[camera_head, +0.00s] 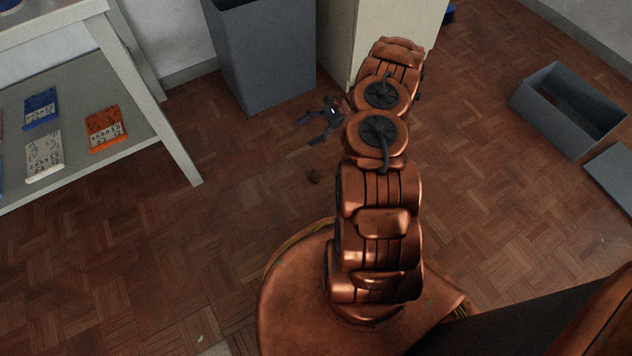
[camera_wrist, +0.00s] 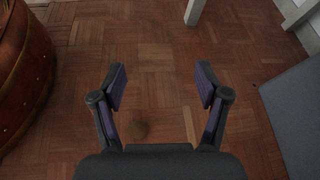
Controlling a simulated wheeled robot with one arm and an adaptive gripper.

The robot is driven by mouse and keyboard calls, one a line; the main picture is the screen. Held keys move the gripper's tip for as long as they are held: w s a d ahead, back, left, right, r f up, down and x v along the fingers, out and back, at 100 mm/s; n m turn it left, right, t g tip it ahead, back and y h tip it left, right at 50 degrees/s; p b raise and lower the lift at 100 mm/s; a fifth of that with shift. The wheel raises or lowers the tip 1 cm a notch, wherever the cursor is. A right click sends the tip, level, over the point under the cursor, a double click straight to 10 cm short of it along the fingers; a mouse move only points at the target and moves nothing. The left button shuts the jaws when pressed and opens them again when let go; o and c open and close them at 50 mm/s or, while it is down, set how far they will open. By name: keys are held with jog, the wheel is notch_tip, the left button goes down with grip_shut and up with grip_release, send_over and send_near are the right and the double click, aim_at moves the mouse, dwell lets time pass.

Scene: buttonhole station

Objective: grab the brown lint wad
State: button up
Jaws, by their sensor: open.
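The brown lint wad (camera_head: 314,176) is a small dark round clump on the parquet floor in the head view, just left of my arm. It also shows in the wrist view (camera_wrist: 138,130), low in the picture, between my fingers and nearer the left one. It blends in with the brown floor. My gripper (camera_head: 313,129) is open and empty, a little beyond the wad in the head view. In the wrist view my gripper (camera_wrist: 160,88) has its two fingers spread wide, apart from the wad.
A grey bin (camera_head: 262,60) stands behind my gripper, beside a pale cabinet (camera_head: 345,40). A shelf unit (camera_head: 150,115) with several cards is at the left. An open grey box (camera_head: 545,112) lies at the right. The floor around the wad is clear.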

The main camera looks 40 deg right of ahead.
aim_at(321, 173)
jog(key=s+d+f+m+t+b, duration=0.1)
jog(key=s+d+f+b, duration=0.1)
jog(key=f, duration=0.5)
jog(key=s+d+f+m+b, duration=0.1)
jog(key=s+d+f+b, duration=0.1)
jog(key=f, duration=0.5)
jog(key=s+d+f+m+t+b, duration=0.1)
jog(key=s+d+f+m+b, duration=0.1)
jog(key=f, duration=0.4)
jog(key=shift+s+d+f+t+h, duration=0.3)
jog(key=shift+d+f+h, duration=0.05)
jog(key=shift+f+h, duration=0.05)
jog(key=shift+b+x, duration=0.6)
jog(key=shift+x, duration=0.4)
jog(key=shift+w+a+f+b, duration=0.4)
jog(key=shift+a+f+b, duration=0.05)
jog(key=shift+b, duration=0.05)
jog(key=b+x, duration=0.2)
jog(key=x, duration=0.2)
jog(key=shift+w+f, duration=0.15)
jog(key=c, duration=0.8)
